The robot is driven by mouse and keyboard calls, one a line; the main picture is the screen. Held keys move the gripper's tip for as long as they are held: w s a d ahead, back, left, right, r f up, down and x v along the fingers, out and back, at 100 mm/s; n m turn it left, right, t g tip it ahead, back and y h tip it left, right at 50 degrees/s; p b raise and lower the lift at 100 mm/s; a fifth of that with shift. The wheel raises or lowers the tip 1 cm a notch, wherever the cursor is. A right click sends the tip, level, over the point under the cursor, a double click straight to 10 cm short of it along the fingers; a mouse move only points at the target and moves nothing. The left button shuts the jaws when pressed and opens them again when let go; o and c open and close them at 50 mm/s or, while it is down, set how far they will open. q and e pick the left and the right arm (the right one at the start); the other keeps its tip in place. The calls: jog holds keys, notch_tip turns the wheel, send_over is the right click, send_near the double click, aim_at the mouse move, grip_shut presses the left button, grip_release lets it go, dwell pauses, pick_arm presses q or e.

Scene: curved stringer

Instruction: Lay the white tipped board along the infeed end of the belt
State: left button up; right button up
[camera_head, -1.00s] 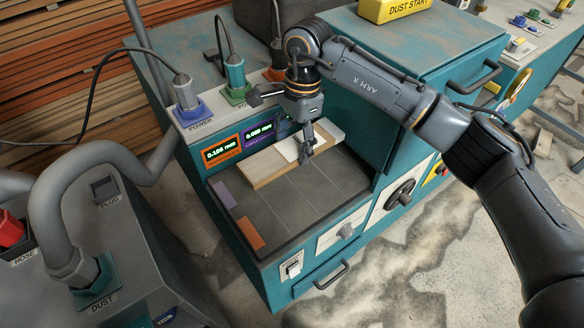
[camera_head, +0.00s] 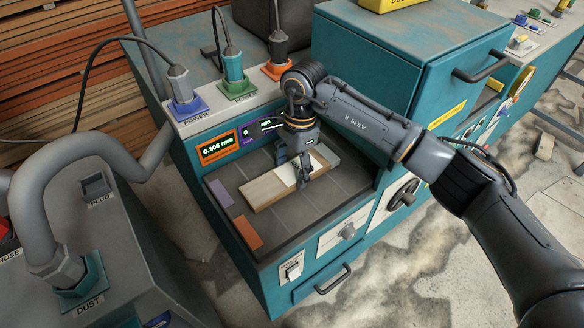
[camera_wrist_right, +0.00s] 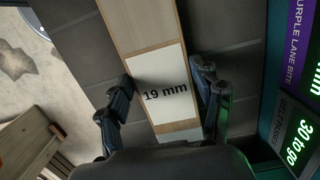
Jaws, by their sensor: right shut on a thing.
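The board (camera_head: 262,191) is pale wood with a white end and lies across the dark grey belt (camera_head: 290,222) of the teal machine. In the right wrist view the board (camera_wrist_right: 140,22) carries a white label (camera_wrist_right: 163,88) reading "19 mm". My right gripper (camera_head: 296,171) comes down over the board near its white end, with one finger on each long side. It is shut on the board; the fingers (camera_wrist_right: 160,92) hide parts of its edges. I cannot tell whether the board touches the belt. My left gripper is not in view.
An orange mark (camera_head: 247,232) and a purple mark (camera_head: 220,193) lie on the belt's left edge. Display panels (camera_head: 218,149) stand behind the belt. A teal cabinet (camera_head: 400,75) rises to the right. Belt in front of the board is clear.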

aim_at(297, 170)
jog(key=shift+f, duration=0.15)
jog(key=o, duration=1.5)
jog(key=shift+c, duration=0.2)
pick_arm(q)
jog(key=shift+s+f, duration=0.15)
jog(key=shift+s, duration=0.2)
pick_arm(e)
jog(key=shift+r, duration=0.35)
pick_arm(q)
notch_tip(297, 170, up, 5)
jog(key=p, duration=0.4)
jog(key=shift+p, duration=0.4)
pick_arm(e)
notch_tip(297, 170, up, 12)
jog(key=d, duration=0.1)
jog(key=shift+w+f, duration=0.2)
jog(key=shift+w, duration=0.2)
jog(key=shift+d, duration=0.1)
